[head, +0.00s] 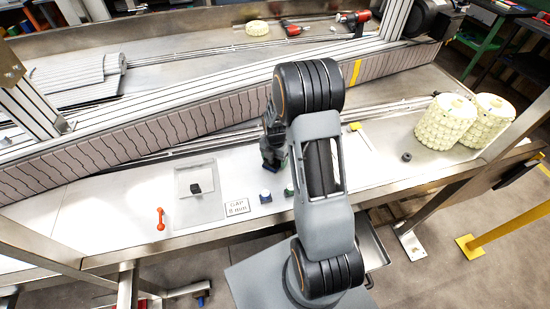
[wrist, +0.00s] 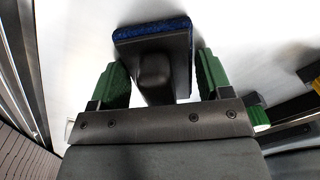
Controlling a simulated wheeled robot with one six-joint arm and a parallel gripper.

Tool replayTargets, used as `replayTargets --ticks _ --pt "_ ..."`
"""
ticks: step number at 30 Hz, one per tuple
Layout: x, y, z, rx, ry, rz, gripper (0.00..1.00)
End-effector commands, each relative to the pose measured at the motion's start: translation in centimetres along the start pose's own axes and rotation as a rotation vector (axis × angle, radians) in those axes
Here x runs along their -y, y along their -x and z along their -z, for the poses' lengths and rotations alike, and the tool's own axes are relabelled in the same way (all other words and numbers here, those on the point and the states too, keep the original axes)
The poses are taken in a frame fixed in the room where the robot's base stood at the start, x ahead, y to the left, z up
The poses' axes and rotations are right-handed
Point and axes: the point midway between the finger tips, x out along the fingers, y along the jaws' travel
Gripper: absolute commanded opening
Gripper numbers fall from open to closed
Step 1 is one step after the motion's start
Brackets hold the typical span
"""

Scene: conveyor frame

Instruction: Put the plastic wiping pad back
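The wiping pad (wrist: 152,38) shows in the wrist view as a dark block with a blue edge along its far side and a dark knob-like handle. My gripper (wrist: 163,78) has two green fingers, one on each side of the handle. The fingers stand apart, with a clear space at the right of the handle, and I cannot see them press on it. In the head view my gripper (head: 272,160) is low over the pale bench, left of my arm. The pad cannot be made out there.
A shallow square tray (head: 181,190) with a small black block (head: 196,187) lies left of a "GAP 8 mm" card (head: 237,207). A red tool (head: 161,220) lies further left. Cream rollers (head: 444,122) stand right; the conveyor frame (head: 100,150) runs behind.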

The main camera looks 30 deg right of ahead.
Motion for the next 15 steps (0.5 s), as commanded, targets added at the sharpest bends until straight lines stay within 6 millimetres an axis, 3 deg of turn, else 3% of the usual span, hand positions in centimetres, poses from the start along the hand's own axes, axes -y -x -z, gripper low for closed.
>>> replayTargets --ticks 5,15 --pt "0.06 -0.03 0.03 -0.001 0.0 0.002 0.89" --pt "0.02 0.77 -0.01 0.0 0.0 0.0 0.89"
